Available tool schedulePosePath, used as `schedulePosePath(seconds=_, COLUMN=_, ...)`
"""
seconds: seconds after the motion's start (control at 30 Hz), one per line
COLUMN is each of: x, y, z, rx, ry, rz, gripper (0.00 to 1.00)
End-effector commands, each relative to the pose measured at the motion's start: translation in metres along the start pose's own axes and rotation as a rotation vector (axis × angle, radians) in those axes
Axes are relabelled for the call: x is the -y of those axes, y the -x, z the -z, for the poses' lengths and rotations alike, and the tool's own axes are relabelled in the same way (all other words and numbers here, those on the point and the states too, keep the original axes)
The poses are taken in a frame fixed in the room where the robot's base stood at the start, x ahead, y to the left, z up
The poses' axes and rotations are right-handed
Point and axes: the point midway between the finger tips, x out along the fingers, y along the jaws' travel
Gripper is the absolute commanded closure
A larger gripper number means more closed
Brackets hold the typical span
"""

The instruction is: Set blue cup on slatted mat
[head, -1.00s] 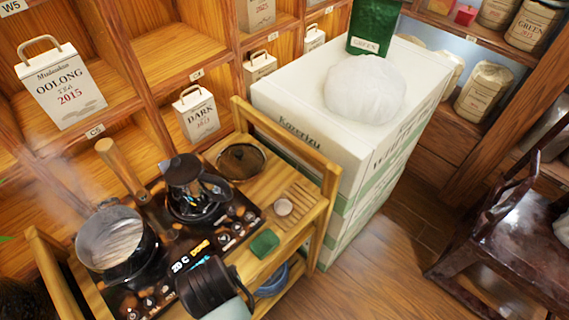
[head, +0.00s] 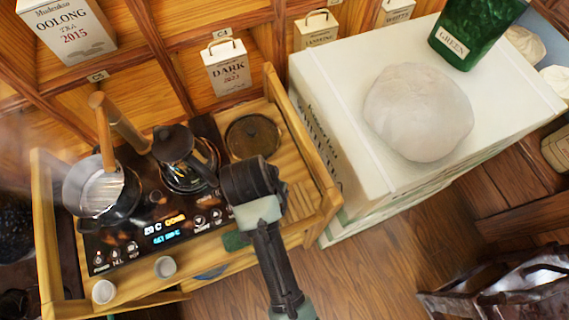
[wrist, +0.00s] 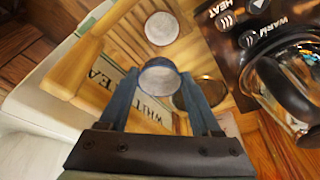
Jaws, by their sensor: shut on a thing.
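My gripper (wrist: 160,84) is shut on a small cup with a bluish rim, the blue cup (wrist: 159,66), held between the fingertips in the wrist view. In the head view my gripper (head: 252,185) hangs over the right part of the wooden cart and hides the cup. The slatted mat (head: 300,198) shows beside it, partly covered by my arm. Its slats also show in the wrist view (wrist: 125,42). A pale round cup (wrist: 162,28) stands on or by the mat, apart from the held cup; I cannot tell which.
The hotplate (head: 165,238) bears a pot (head: 92,192) and a dark kettle (head: 174,145). A round lid (head: 253,136) lies behind my gripper.

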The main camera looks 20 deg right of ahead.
Motion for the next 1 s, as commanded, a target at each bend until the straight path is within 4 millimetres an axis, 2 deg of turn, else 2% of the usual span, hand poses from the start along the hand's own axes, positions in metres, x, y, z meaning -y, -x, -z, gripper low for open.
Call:
schedulePosePath(seconds=0.03, x=-0.010, y=0.009, z=0.008, rx=0.000, ry=-0.117, rz=-0.032, gripper=0.89)
schedulePosePath(seconds=0.2, x=-0.037, y=0.015, z=0.019, rx=0.001, ry=-0.443, rz=-0.123, gripper=0.89)
schedulePosePath(seconds=0.33, x=-0.049, y=0.017, z=0.023, rx=0.002, ry=-0.583, rz=-0.161, gripper=0.89)
schedulePosePath(seconds=0.43, x=-0.052, y=0.008, z=0.020, rx=0.005, ry=-0.623, rz=-0.176, gripper=0.89)
schedulePosePath(seconds=0.63, x=-0.052, y=-0.027, z=0.010, rx=0.005, ry=-0.628, rz=-0.177, gripper=0.89)
schedulePosePath(seconds=0.87, x=-0.052, y=-0.050, z=0.004, rx=0.004, ry=-0.627, rz=-0.175, gripper=0.89)
schedulePosePath(seconds=1.0, x=-0.052, y=-0.070, z=-0.001, rx=0.004, ry=-0.625, rz=-0.175, gripper=0.89)
